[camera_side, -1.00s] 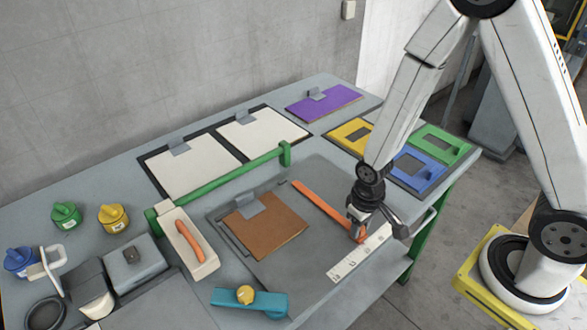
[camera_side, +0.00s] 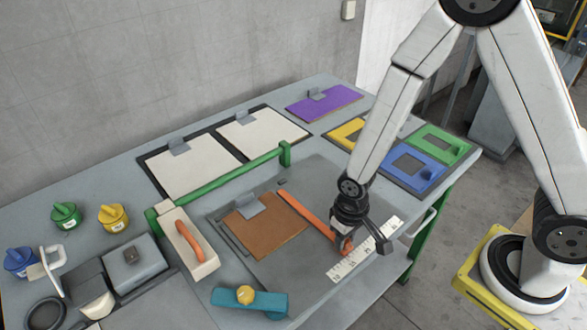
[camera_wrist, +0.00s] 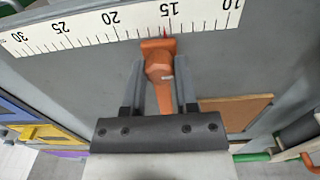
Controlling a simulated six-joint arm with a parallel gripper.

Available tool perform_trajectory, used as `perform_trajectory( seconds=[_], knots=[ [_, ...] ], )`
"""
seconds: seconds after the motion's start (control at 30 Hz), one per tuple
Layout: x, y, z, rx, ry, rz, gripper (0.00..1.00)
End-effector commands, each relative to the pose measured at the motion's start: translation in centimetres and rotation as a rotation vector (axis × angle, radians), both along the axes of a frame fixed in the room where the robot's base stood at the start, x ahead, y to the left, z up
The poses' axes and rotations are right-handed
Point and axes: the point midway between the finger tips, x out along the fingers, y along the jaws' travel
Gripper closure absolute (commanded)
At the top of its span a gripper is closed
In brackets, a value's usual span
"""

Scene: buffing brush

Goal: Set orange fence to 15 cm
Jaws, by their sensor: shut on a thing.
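The orange fence (camera_side: 305,217) is a long thin bar lying across the grey board, with its near end by the white ruler (camera_side: 335,272). My gripper (camera_side: 346,240) is down at that near end, its fingers on either side of the fence's orange handle. In the wrist view, my gripper (camera_wrist: 160,82) is shut on the fence (camera_wrist: 158,66). The ruler (camera_wrist: 85,32) reads from 30 at left to 10 at right. The fence's end touches the ruler's edge around the red mark near 15, its middle slightly on the 20 side.
A brown board (camera_side: 265,228) with a grey clip lies close left of the fence. A teal block with a yellow knob (camera_side: 247,296) sits at the front edge. A green rail (camera_side: 225,175) crosses behind. Blue (camera_side: 412,168) and green (camera_side: 438,143) plates lie right.

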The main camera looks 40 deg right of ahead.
Motion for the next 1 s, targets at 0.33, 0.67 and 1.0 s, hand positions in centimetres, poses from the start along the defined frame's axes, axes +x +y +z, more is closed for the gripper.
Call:
perform_trajectory(
  seconds=[0.33, 0.67, 1.0],
  knots=[
    [0.06, 0.63, 0.08, 0.001, -0.002, 0.001, 1.00],
    [0.03, 0.59, 0.04, 0.000, -0.002, 0.001, 0.27],
    [0.03, 0.58, 0.34, 0.000, -0.001, 0.000, 0.27]
  ],
)
